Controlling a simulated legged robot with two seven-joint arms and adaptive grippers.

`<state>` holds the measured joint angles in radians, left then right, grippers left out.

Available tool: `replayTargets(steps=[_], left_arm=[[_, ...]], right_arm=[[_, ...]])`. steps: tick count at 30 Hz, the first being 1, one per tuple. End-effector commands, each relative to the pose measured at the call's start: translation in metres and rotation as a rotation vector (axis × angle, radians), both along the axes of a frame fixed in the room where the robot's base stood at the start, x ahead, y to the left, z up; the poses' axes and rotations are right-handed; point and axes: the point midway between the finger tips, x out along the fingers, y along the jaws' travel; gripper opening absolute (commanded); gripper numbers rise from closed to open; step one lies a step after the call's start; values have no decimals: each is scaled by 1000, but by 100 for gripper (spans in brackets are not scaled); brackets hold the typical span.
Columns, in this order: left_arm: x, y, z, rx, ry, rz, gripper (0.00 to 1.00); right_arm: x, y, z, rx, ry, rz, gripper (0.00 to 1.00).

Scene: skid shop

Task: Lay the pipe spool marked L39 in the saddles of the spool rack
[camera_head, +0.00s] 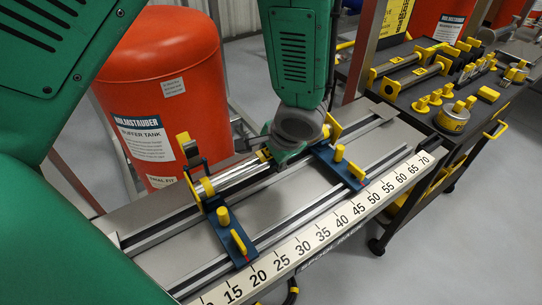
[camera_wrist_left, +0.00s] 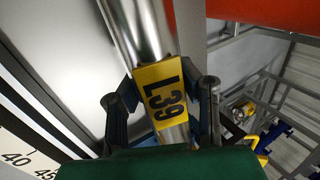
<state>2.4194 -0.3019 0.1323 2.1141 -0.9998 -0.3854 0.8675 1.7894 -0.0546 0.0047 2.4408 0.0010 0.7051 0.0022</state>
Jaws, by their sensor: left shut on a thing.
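The pipe spool marked L39 (camera_head: 238,174) is a shiny silver pipe with yellow end flanges. It lies lengthwise along the spool rack (camera_head: 165,240), at the two blue saddles, the near-left one (camera_head: 238,245) and the far-right one (camera_head: 333,163). Whether it rests fully in both saddles is hard to tell. My left gripper (camera_head: 270,156) is shut on the middle of the spool from above. In the left wrist view its fingers (camera_wrist_left: 163,105) stand either side of the pipe at the yellow L39 label (camera_wrist_left: 160,92). My wrist hides part of the spool. My right gripper is out of view.
A numbered scale (camera_head: 335,225) runs along the rack's front edge. An orange buffer tank (camera_head: 165,60) stands close behind the rack. A dark cart (camera_head: 420,95) with other yellow-ended spools and fittings stands at the right.

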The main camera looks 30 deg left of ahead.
Motion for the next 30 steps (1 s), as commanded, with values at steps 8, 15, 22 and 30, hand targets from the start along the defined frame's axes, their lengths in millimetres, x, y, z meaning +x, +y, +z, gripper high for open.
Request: replayTargets(steps=[8,15,22,30], left_arm=[[-2,-2,-8,-4,6,-6,0],[-3,-4,-10,-8,8,-7,43],[-2,-3,-8,-5,5,-5,54],[-2,-2,-7,-4,4,-4,53]], right_arm=[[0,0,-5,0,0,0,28],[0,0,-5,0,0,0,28],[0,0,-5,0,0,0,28],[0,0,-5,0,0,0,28]])
